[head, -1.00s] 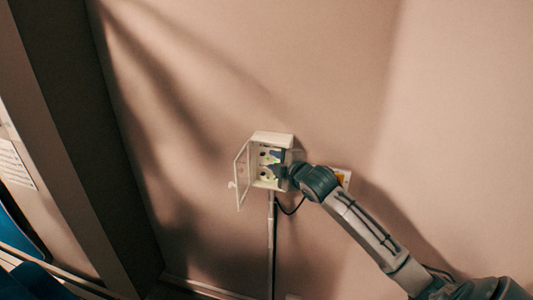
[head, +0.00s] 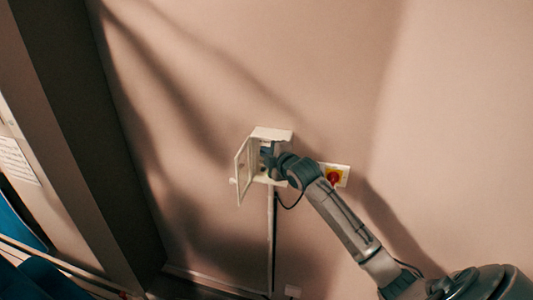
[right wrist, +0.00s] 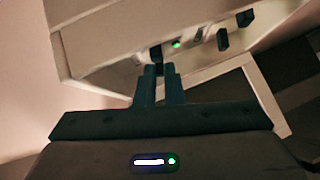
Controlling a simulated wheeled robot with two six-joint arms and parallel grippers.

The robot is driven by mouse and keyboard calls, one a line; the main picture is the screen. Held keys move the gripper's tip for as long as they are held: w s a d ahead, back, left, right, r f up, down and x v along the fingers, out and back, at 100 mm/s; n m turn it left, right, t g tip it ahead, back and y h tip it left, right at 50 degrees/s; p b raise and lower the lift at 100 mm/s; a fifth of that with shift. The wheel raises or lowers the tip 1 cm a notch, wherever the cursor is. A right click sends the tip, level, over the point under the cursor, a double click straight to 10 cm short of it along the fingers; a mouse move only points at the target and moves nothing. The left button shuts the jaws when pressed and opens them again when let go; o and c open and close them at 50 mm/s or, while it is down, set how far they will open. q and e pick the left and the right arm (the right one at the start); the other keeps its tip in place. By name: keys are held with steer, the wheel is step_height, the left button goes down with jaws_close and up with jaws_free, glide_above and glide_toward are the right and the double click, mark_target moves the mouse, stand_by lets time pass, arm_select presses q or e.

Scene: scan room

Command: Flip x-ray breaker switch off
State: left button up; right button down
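The breaker box (head: 271,133) is a small white wall box with its clear-fronted door (head: 244,169) swung open to the left. My right gripper (head: 268,158) reaches into its open front from the right and hides most of the switches in the head view. In the right wrist view, the box (right wrist: 105,45) fills the top. My right gripper's fingers (right wrist: 160,73) are close together, with their tips at a black switch (right wrist: 156,53). Whether they touch it is unclear. A green light (right wrist: 177,44) glows beside it. More black switches (right wrist: 223,40) stand further right. My left gripper is out of view.
A yellow plate with a red knob (head: 334,177) is on the wall just right of the box, close behind my right arm. A conduit (head: 270,240) runs down below the box. A dark door frame (head: 85,150) stands at left.

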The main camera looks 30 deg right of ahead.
steer(key=shift+f, duration=0.1)
steer(key=shift+f+b, duration=0.25)
steer(key=shift+b, duration=0.55)
step_height(320, 180, down, 2)
steer(key=n+t+b, duration=0.4)
steer(key=b, duration=0.5)
steer(key=shift+h, duration=0.3)
steer(key=shift+n+t+b, duration=0.7)
steer(key=shift+n+b, duration=0.1)
steer(key=shift+b, duration=0.45)
steer(key=c, duration=1.5)
jaws_free()
steer(key=shift+c, duration=0.2)
